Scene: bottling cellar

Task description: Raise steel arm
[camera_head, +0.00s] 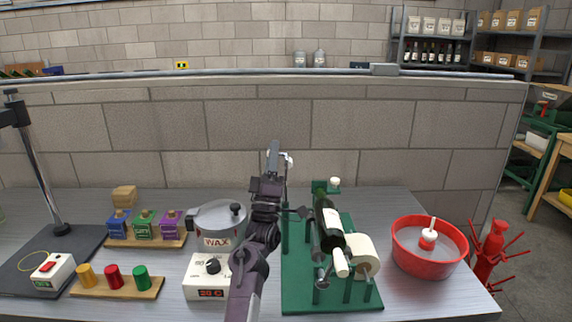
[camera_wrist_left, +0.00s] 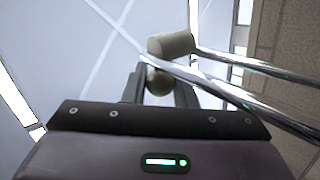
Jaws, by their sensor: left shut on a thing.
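The steel arm (camera_head: 286,183) rises from the left side of the green labelling stand (camera_head: 345,300), looking close to upright; my left gripper hides part of it. My left gripper (camera_head: 280,157) is up at its top end, beside a pale knob (camera_head: 289,160). In the left wrist view the fingers are shut on a round beige knob (camera_wrist_left: 159,82). A beige cylinder (camera_wrist_left: 172,45) and two shiny steel rods (camera_wrist_left: 245,68) show just beyond the fingers. My right gripper is in neither view.
A dark bottle (camera_head: 328,222) lies on the stand beside a white label roll (camera_head: 363,252). The wax pot (camera_head: 218,225) and its control box (camera_head: 207,282) stand left of my arm. A red basin (camera_head: 412,262) is on the right. Colored blocks and stoppers stand farther left.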

